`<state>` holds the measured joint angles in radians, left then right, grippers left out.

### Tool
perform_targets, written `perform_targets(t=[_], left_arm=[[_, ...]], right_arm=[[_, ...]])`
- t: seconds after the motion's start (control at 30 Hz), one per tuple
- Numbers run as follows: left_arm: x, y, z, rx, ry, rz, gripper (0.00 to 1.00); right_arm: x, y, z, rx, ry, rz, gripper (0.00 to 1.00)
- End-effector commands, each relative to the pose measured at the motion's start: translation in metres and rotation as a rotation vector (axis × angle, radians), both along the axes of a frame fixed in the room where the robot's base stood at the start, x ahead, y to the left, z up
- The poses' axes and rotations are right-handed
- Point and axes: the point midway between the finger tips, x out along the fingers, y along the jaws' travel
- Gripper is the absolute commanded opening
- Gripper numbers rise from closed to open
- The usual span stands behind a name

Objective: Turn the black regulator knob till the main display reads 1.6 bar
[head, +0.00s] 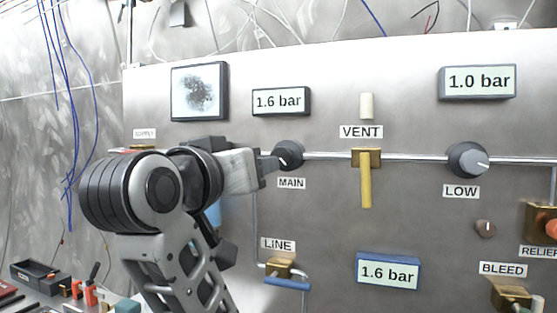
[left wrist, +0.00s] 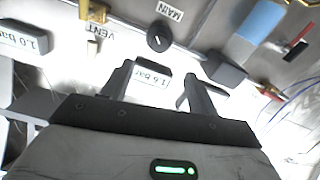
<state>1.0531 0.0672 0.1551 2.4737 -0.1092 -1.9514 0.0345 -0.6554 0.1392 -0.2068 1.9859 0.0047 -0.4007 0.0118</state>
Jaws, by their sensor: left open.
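The black regulator knob (head: 290,153), labelled MAIN, sits on the pipe of the steel panel, with a white pointer line on its face. It also shows in the left wrist view (left wrist: 160,36), clear between and beyond the fingertips. My left gripper (head: 270,165) is open and empty, just left of and in front of the knob in the head view. Whether a finger touches the knob is hard to tell; they look apart. My right gripper is not in view.
Right of the knob are the yellow VENT handle (head: 365,185) and the LOW knob (head: 467,160), under a 1.0 bar display (head: 478,82). Below are the LINE valve (head: 283,270) and a blue-framed 1.6 bar display (head: 388,271). Tools lie at lower left.

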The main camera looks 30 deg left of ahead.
Motion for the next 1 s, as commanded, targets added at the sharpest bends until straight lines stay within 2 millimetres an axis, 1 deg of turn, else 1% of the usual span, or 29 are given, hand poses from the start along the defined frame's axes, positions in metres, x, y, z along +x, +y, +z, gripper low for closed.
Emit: perform_targets(t=[0.03,0.1,0.17,0.23,0.37,0.7,0.83,1.0], left_arm=[[-0.005,0.001,0.006,-0.011,-0.012,0.001,0.59],[-0.005,0.002,0.008,-0.017,-0.014,0.000,0.59],[-0.001,0.003,0.008,-0.019,-0.012,-0.001,0.59],[0.009,0.005,0.008,-0.018,-0.009,-0.001,0.59],[0.033,0.011,0.008,-0.019,-0.006,-0.001,0.59],[0.105,0.028,0.008,-0.018,-0.007,-0.001,0.59],[0.126,0.033,0.008,-0.017,-0.009,-0.001,0.59],[0.142,0.037,0.008,-0.016,-0.010,-0.001,0.59]], right_arm=[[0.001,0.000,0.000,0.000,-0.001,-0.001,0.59],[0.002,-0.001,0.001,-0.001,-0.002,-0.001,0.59],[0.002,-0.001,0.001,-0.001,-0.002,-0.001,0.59],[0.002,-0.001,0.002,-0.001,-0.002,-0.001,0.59],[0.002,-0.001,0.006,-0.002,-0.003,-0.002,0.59],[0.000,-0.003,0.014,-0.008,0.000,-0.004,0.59],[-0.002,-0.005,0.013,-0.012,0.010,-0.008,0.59],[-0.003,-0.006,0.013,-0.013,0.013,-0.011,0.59]])
